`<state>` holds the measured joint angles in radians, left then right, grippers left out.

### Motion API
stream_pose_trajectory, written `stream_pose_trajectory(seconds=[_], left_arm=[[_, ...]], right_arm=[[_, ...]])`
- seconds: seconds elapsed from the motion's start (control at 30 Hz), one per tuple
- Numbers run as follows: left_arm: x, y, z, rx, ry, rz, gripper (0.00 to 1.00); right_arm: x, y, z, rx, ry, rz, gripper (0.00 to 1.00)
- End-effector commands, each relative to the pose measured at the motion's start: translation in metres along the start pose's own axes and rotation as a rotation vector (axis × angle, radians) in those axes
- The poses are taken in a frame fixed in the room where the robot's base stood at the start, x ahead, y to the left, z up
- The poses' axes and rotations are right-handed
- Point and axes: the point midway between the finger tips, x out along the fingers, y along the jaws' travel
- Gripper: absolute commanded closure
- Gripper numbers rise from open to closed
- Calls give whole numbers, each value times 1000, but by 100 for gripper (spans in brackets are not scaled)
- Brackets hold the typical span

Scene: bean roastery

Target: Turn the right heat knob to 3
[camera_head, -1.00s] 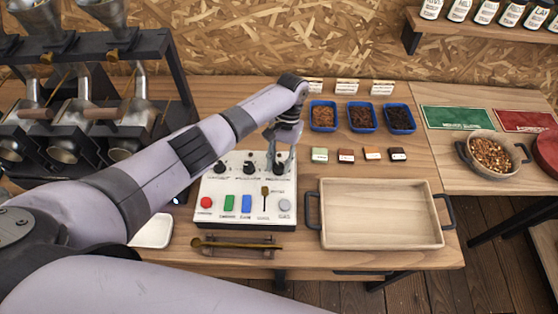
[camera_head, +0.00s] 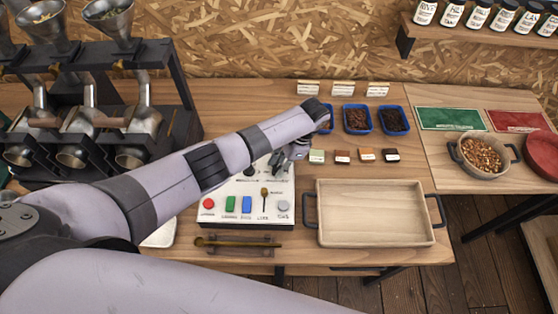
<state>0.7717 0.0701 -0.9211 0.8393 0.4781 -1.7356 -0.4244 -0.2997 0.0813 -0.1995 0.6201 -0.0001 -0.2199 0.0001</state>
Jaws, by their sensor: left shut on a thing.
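The white control panel (camera_head: 230,211) stands on the wooden table. It has a row of black knobs along its back, a red button, green and blue switches, a small lever and a grey button along its front. My left arm reaches over the panel from the left and covers much of the knob row. My left gripper (camera_head: 277,162) is at the panel's back right corner, tilted, shut on the right heat knob. That knob is mostly hidden by the fingers, and its pointer and scale cannot be read. My right gripper is out of view.
An empty wooden tray (camera_head: 376,213) lies right of the panel. Blue bins (camera_head: 357,119) of beans and small colour blocks (camera_head: 367,154) are behind it. Metal roasters (camera_head: 139,125) stand at the left.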

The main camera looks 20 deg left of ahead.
Motion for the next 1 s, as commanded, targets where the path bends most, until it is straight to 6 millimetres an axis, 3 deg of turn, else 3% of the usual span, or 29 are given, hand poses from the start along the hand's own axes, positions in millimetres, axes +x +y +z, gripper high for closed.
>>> stream_pose_trajectory(seconds=[0.43, 1.0], left_arm=[[-3, 3, 1, 393, 2, -164, 100], [0, 4, 2, 840, 2, -351, 100]], right_arm=[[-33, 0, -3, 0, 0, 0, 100], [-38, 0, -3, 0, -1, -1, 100]])
